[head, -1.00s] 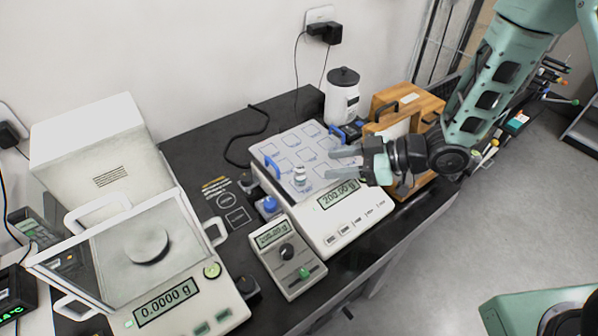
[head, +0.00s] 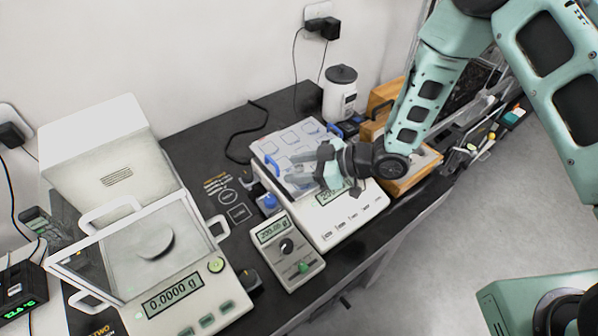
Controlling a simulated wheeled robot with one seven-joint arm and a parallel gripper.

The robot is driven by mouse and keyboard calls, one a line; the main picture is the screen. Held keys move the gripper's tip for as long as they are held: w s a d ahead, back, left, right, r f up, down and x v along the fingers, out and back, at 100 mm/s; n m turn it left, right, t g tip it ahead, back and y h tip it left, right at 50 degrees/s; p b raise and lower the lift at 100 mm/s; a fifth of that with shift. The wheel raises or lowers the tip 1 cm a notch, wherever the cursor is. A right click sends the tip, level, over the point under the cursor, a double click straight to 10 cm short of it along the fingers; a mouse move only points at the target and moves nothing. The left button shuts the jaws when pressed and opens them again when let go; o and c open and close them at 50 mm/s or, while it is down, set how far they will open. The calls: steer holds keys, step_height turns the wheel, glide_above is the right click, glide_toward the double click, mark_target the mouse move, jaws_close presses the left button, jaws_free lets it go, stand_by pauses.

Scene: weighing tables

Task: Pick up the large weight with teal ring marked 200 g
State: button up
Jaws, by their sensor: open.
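My gripper (head: 290,171) is over the compartment scale (head: 352,226), with its fingers pointing left above the scale's tray. It is open. The weight is not clearly visible now, because the fingers cover the spot on the tray where a small silvery weight stood earlier. I cannot tell whether the fingers are around it or only above it. No teal ring or 200 g mark can be read.
A small meter (head: 288,252) stands in front of the scale. A balance (head: 185,303) with a clear shield, reading 0.0000 g, is at left. A white jar (head: 339,98) and a wooden box (head: 405,180) stand behind and right of the scale.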

jaws_close()
steer(key=shift+r, duration=0.15)
